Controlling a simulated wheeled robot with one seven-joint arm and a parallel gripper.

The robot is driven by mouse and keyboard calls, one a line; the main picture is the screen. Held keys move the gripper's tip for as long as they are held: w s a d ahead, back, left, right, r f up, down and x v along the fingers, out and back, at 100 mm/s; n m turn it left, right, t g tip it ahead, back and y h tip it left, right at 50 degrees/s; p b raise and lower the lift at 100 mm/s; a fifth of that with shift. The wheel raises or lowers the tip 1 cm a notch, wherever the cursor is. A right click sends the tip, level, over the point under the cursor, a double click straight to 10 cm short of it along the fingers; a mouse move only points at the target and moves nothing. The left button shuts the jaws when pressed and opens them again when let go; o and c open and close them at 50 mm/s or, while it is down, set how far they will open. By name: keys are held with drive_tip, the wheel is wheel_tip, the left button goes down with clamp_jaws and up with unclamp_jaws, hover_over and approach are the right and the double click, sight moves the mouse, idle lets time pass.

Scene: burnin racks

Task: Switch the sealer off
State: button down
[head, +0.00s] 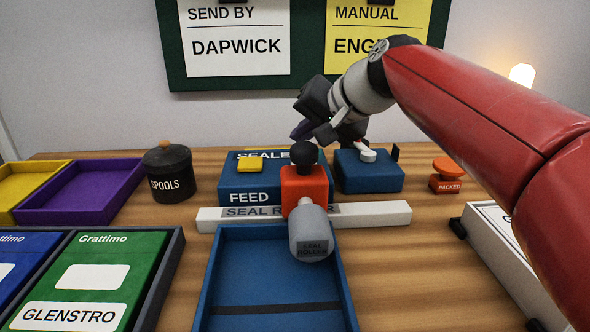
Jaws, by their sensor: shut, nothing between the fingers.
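The sealer (232,185) is a blue box marked SEALER and FEED, with a yellow button (250,164) on its top. To its right is a smaller blue box (370,180) with a white lever-like switch (367,154) with a little red on top. Which setting the switch is in I cannot tell. My gripper (308,132) is shut and empty. It appears above and behind the gap between the two blue boxes, up and left of the switch, apart from it. Its fingertips are dark and partly hard to make out.
A red carriage (303,188) with a black knob and grey seal roller (312,235) sits on a white rail (385,213) in front. A blue tray (213,285) lies nearer. A spools jar (168,175) stands left, an orange PACKED stamp (446,176) right.

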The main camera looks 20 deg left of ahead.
drive_tip(key=shift+a+f+b, duration=0.1)
drive_tip(key=shift+f+b, duration=0.35)
drive_tip(key=shift+f, duration=0.55)
idle(1.3)
drive_tip(key=shift+s+f+b, duration=0.1)
drive_tip(key=shift+f+b, duration=0.2)
drive_tip(key=shift+f, duration=0.1)
drive_tip(key=shift+a+f, duration=0.1)
drive_tip(key=shift+f, duration=0.25)
idle(0.5)
drive_tip(key=shift+r, duration=0.1)
drive_tip(key=shift+r+p, duration=0.5)
drive_tip(key=shift+r, duration=0.25)
drive_tip(key=r+p, duration=0.2)
drive_tip(key=r, duration=0.1)
drive_tip(key=r+p, duration=0.1)
drive_tip(key=r, duration=0.1)
drive_tip(key=shift+w+d+p, duration=0.2)
drive_tip(key=shift+d+p, duration=0.15)
drive_tip(key=shift+d, duration=0.05)
